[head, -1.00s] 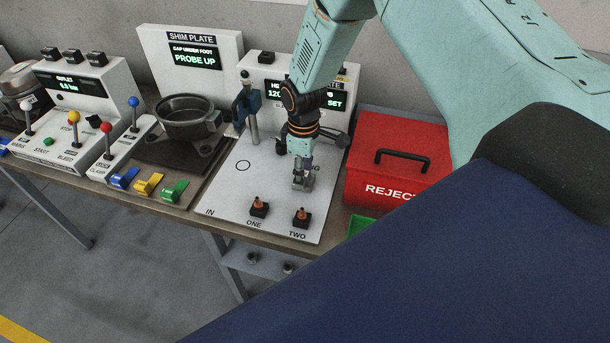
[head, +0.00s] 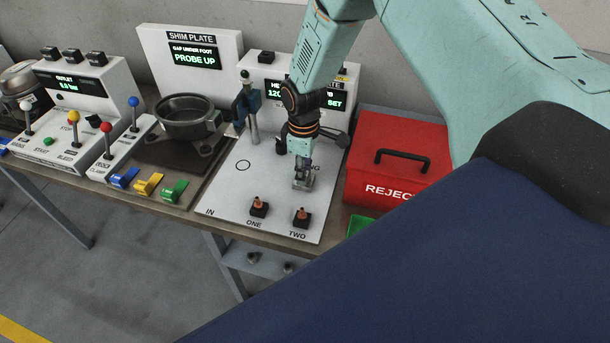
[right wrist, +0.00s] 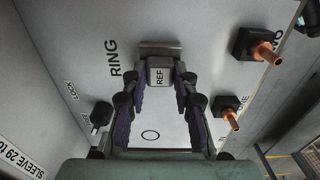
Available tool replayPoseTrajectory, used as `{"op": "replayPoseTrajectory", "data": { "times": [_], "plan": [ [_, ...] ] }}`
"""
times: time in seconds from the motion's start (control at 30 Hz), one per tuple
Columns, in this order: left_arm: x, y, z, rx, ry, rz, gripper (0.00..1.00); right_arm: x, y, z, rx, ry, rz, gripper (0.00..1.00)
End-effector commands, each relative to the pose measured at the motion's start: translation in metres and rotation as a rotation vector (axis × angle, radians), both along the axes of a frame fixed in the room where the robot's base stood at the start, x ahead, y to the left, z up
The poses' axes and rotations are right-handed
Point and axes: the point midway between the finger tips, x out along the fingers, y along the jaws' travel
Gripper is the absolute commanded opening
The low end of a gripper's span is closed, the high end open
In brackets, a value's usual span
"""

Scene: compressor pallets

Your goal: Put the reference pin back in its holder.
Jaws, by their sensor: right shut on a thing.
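My right gripper (head: 302,176) points down over the white plate (head: 237,190), behind the posts marked ONE and TWO. My left gripper is not in view.
Two copper-tipped black posts, ONE (head: 259,207) and TWO (head: 302,217), stand at the plate's front. A red REJECT box (head: 392,160) is close on the right. A blue clamp stand (head: 249,110) is at the left rear. The plate around the printed circle is clear.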

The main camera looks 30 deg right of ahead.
Motion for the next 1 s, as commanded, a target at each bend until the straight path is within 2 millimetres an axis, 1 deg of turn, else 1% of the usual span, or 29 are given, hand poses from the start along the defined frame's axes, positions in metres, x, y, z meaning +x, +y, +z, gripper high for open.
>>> {"op": "replayPoseTrajectory", "data": {
  "times": [0.07,0.47,1.0],
  "plan": [
    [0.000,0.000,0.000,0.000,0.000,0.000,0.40,0.000,0.000,0.000,0.000,0.000,0.000,0.00],
    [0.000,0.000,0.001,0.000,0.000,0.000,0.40,0.000,0.000,0.001,0.000,-0.001,0.000,0.00],
    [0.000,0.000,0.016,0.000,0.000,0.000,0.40,0.000,0.000,0.019,0.000,0.000,0.000,0.00]
  ]
}}
